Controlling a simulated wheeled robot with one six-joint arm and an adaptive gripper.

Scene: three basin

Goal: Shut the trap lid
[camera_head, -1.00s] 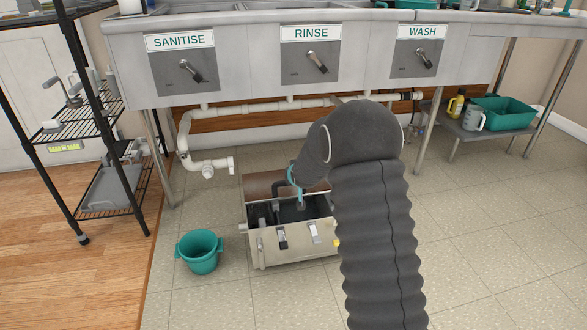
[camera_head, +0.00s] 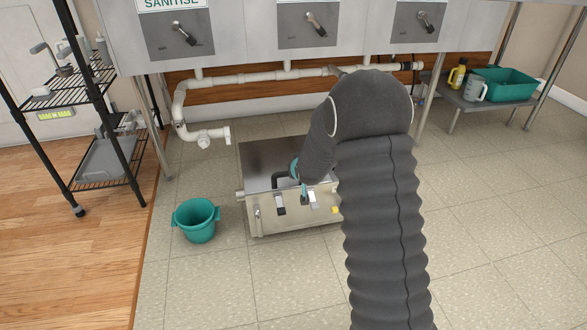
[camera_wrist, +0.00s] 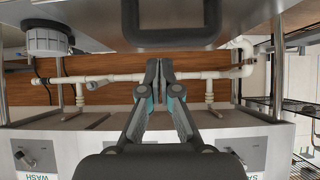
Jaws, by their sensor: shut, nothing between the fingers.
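The trap (camera_head: 290,222) is a beige box on the floor under the sinks. Its grey metal lid (camera_head: 265,155) lies flat across the top, and the inside no longer shows. A dark handle (camera_head: 281,180) stands on the lid, partly behind my arm; a dark handle also shows at the top of the wrist view (camera_wrist: 172,42). Latches (camera_head: 279,207) are on the front wall. My gripper (camera_head: 304,199) is at the lid's front edge, near the latches, its fingers together and empty. Whether it touches the lid is unclear. My arm hides the trap's right side.
A teal bucket (camera_head: 197,220) stands left of the trap. A black wire rack (camera_head: 105,160) is further left. White drain pipes (camera_head: 250,78) run behind the trap. A low shelf (camera_head: 480,103) with a teal tub (camera_head: 505,84) is at right. The floor in front is clear.

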